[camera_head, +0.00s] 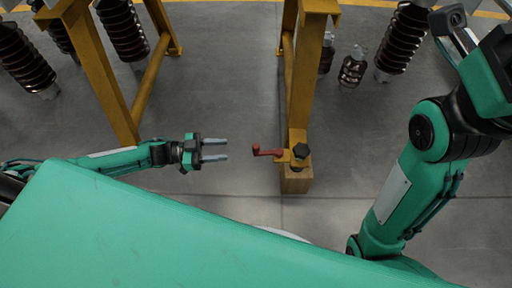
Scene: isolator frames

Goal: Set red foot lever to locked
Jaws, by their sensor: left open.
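The red foot lever (268,151) is a small cranked handle on the yellow foot bracket (298,153) of the right-hand yellow frame, low near the floor. It sticks out to the left of the bracket, with its knob end at the left. My left gripper (215,149) is to the left of the lever, with its two grey fingers pointing right at it. The fingers are apart and empty, with a gap between their tips and the lever. My right arm is at the right side, and its gripper does not show.
Another yellow frame (105,70) stands at the left. Dark ribbed insulators (123,30) stand behind at both sides. The grey floor (220,75) between the frames is clear.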

